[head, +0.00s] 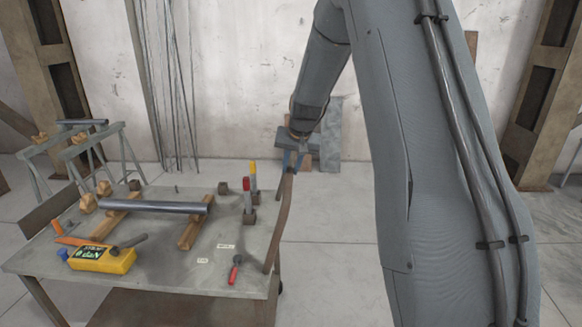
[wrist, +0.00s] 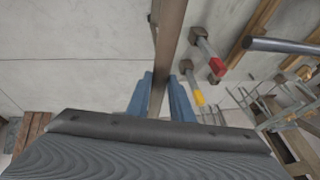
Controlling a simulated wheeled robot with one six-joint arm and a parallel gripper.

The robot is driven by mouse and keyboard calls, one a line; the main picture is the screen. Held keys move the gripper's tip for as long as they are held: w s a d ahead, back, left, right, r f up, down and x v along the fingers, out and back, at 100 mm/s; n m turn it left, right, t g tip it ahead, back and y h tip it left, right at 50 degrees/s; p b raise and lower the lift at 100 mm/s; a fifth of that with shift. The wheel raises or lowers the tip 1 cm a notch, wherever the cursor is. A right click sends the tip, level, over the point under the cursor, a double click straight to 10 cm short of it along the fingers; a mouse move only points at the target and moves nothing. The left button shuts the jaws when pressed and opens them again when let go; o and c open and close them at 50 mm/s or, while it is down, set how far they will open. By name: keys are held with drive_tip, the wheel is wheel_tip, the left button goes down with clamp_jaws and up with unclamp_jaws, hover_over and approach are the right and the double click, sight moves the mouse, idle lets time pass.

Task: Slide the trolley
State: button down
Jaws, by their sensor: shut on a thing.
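The trolley is a grey metal table (head: 150,258) at the left in the head view. A brown bar handle (head: 279,230) runs along its right end. My gripper (head: 290,167) is at the far end of this handle and is shut on it. In the wrist view the handle (wrist: 169,35) runs down between the two blue fingers of my gripper (wrist: 160,82). The exact contact is partly hidden by the fingers.
Trestles (head: 88,148) stand behind at left. Bare floor (head: 320,268) lies right of the trolley.

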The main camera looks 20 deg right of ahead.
drive_tip(key=shift+w+a, duration=0.1)
drive_tip(key=shift+a, duration=0.1)
drive_tip(key=c, duration=1.6)
unclamp_jaws()
drive_tip(key=shift+a, duration=0.2)
drive_tip(key=shift+o, duration=0.2)
drive_tip(key=shift+d, duration=0.2)
drive_tip(key=shift+r, duration=0.2)
drive_tip(key=b+v, duration=0.1)
drive_tip(key=v, duration=0.6)
drive_tip(key=shift+s+r+b, duration=0.2)
drive_tip(key=shift+b, duration=0.2)
